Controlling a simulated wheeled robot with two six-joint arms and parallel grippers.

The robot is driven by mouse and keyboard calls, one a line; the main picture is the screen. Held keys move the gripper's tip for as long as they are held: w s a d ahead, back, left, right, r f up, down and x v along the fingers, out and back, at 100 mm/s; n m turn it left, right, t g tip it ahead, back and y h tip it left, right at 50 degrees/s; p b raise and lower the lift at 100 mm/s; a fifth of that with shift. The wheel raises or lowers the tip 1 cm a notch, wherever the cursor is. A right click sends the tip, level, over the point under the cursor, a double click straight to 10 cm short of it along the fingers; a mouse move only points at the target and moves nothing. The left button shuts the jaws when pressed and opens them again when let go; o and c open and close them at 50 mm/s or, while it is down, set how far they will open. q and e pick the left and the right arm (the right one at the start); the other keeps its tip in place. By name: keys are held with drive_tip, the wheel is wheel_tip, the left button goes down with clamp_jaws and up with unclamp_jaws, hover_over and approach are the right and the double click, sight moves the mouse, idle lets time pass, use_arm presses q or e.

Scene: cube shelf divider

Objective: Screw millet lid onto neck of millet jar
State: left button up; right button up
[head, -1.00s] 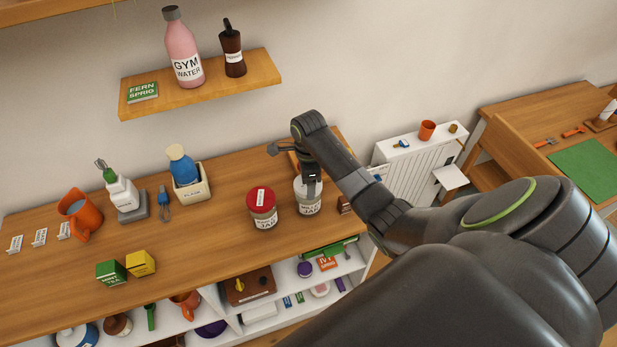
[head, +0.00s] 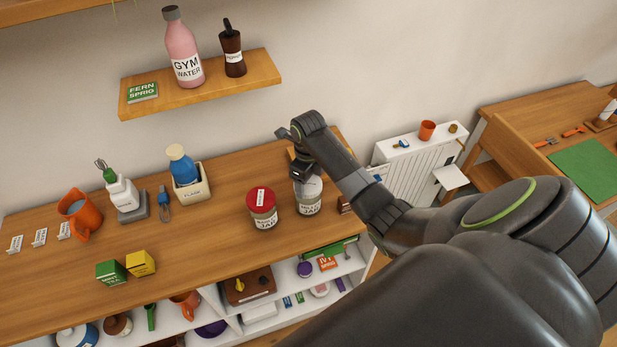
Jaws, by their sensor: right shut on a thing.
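The millet jar (head: 309,208) stands upright on the wooden counter toward its right end, its label facing me. The pale millet lid (head: 312,187) is at the top of the jar, over the neck. My right gripper (head: 306,175) comes down from above and is shut on the lid. The gripper hides part of the lid, so I cannot tell whether the lid sits flush or level. My left gripper is out of view.
A similar jar with a red lid (head: 262,207) stands close to the left of the millet jar. A small brown item (head: 344,203) lies to the right. A flask in a tray (head: 190,181) stands farther left. The counter front between is clear.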

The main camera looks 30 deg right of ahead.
drive_tip(key=o, duration=1)
drive_tip(key=n, duration=0.5)
drive_tip(key=shift+n, duration=0.4)
drive_tip(key=n, duration=0.5)
drive_tip(key=shift+n, duration=0.4)
drive_tip(key=n, duration=0.7)
drive_tip(key=shift+w, duration=0.1)
drive_tip(key=n, duration=0.7)
drive_tip(key=shift+n, duration=0.4)
